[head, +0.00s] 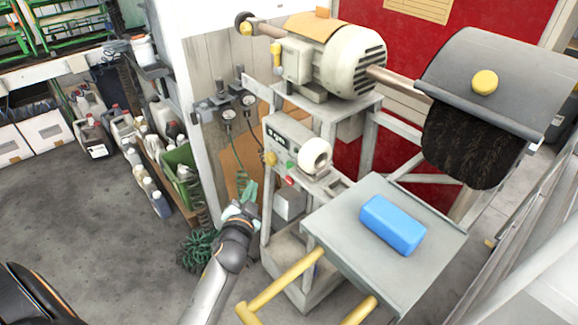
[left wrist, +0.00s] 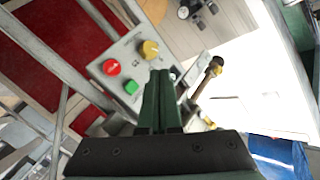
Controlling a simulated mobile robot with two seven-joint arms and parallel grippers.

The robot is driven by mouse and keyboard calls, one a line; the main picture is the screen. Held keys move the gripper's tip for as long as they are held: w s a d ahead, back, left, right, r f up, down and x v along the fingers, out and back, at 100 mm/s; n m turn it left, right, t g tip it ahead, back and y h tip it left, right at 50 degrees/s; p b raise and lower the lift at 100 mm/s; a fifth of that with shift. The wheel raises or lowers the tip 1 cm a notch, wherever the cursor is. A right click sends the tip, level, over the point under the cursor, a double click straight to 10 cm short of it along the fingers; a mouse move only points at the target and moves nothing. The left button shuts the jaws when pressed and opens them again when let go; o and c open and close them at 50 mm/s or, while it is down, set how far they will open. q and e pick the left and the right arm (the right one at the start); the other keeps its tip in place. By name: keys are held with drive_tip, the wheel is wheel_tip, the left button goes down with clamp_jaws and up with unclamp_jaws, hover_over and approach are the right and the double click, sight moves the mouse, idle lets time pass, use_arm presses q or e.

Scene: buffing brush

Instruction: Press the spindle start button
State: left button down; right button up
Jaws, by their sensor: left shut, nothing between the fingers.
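The grey control panel (head: 283,140) is on the machine frame, below the motor. It carries a green button (head: 290,164), a red button (head: 290,180) and a yellow knob (head: 270,158). In the left wrist view the green button (left wrist: 131,87) is just left of my fingertips, with the red button (left wrist: 111,67) and yellow knob (left wrist: 150,49) beyond. My left gripper (head: 249,191) is shut and empty, below and left of the panel in the head view; it also shows in the left wrist view (left wrist: 160,74). Contact with the panel cannot be told. My right gripper is out of view.
A white roll (head: 315,154) sits beside the buttons. The motor (head: 335,60) drives a black brush (head: 468,145) under a grey hood. A grey tray (head: 345,225) with a blue block (head: 392,224) and yellow handles (head: 290,283) stands right of my arm.

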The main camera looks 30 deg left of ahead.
sight(290, 166)
use_arm(q)
drive_tip(key=shift+w, duration=0.1)
drive_tip(key=w+d+b, duration=0.3)
drive_tip(key=w, duration=0.5)
drive_tip(key=shift+d, duration=0.15)
idle(1.9)
drive_tip(key=shift+w+d+b, duration=0.2)
drive_tip(key=shift+w+b, duration=0.1)
drive_tip(key=shift+w, duration=0.1)
